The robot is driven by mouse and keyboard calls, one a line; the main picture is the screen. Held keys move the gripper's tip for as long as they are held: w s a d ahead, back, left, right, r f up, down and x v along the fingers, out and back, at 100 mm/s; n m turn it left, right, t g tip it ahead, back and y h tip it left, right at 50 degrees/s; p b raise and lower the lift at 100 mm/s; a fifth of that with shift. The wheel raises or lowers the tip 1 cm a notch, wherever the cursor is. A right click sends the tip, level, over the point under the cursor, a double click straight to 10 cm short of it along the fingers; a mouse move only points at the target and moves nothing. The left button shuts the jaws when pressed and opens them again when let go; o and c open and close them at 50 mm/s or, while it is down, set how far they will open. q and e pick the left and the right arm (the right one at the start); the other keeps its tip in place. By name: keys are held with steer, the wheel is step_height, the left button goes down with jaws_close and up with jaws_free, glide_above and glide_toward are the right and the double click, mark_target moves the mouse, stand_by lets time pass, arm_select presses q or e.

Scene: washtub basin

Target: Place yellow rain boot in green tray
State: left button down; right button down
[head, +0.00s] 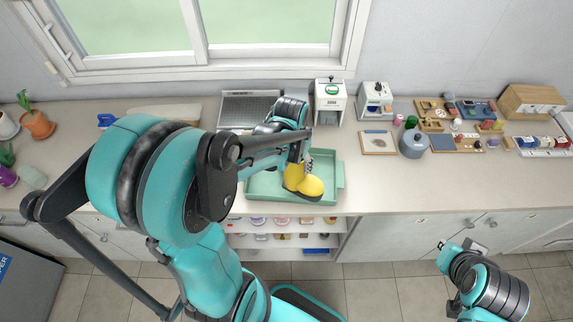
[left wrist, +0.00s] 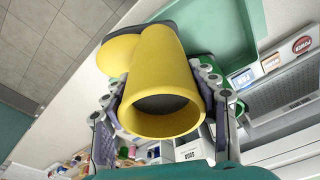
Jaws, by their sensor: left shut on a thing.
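The yellow rain boot (head: 304,185) is over the green tray (head: 262,186) in the head view, in the tray's right half. My left gripper (head: 300,160) is shut on the boot at its shaft. In the left wrist view, the boot (left wrist: 155,75) has its open top toward the camera, with the gripper's fingers (left wrist: 165,105) on both sides of the shaft. The green tray (left wrist: 222,30) shows beyond the boot there. I cannot tell whether the sole touches the tray floor. My right gripper (head: 462,250) is at the lower right, away from the tray; its fingers are unclear.
A grey drainer (head: 247,108) and a white box-like machine (head: 330,102) stand behind the tray. A grey-blue kettle (head: 413,144) and several small things on boards (head: 456,143) stand to the right. Plants (head: 37,122) stand far left. The counter right of the tray is free.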

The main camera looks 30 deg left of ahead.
arm_select(q)
steer(key=w+a+f+b, duration=0.1)
steer(key=w+a+f, duration=0.1)
steer(key=a+f, duration=0.4)
steer(key=shift+w+f, duration=0.3)
steer(key=shift+f, duration=0.65)
steer(key=shift+f, duration=0.15)
steer(key=shift+c, duration=2.4)
jaws_free()
